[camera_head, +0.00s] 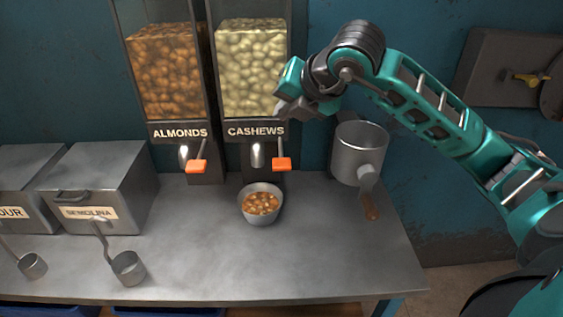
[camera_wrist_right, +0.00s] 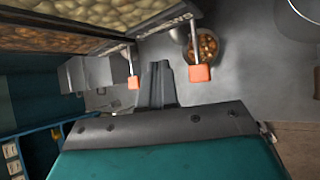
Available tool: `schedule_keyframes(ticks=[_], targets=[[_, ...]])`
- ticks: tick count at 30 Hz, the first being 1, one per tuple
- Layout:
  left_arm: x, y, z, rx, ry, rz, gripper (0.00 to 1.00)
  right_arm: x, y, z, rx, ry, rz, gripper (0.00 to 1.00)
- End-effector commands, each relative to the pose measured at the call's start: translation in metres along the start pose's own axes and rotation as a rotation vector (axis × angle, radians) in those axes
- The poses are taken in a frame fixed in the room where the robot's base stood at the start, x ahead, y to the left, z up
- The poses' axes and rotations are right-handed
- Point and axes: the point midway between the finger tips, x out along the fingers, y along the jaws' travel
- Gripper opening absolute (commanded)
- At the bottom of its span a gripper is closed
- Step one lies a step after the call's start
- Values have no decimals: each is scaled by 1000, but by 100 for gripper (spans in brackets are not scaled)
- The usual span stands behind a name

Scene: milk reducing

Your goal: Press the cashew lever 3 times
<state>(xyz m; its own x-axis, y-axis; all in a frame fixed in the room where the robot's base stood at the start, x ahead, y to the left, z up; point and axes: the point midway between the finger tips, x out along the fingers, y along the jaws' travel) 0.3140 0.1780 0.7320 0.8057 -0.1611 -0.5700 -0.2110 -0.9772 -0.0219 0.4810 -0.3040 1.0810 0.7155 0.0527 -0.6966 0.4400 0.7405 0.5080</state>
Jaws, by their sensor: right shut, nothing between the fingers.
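The cashew dispenser (camera_head: 252,75) stands at the back of the counter, with a CASHEWS label. Its lever has an orange tip (camera_head: 282,164) and also shows in the right wrist view (camera_wrist_right: 199,73). A metal bowl (camera_head: 262,216) with nuts in it sits on the counter below the cashew spout. My right gripper (camera_head: 281,108) is shut and empty, in front of the cashew dispenser's right side and above the lever. Its shut fingers show in the right wrist view (camera_wrist_right: 158,84), left of the cashew lever tip. My left gripper is not in view.
The almond dispenser (camera_head: 163,75) with its own orange lever (camera_head: 196,167) stands to the left. A metal pot (camera_head: 359,152) with a wooden handle is to the right. A semolina box (camera_head: 98,185) and two scoops are at left. The counter's front middle (camera_head: 200,265) is clear.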

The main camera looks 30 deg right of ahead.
Motion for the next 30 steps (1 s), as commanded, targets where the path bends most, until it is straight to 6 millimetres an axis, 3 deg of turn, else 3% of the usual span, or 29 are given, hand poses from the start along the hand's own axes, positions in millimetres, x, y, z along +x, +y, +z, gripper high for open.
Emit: schedule_keyframes(ticks=[15, 30], targets=[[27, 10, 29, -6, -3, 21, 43, 49, -36, -36, -1, -1, 0, 0], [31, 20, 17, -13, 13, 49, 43, 58, -42, -42, -1, 0, 0, 0]])
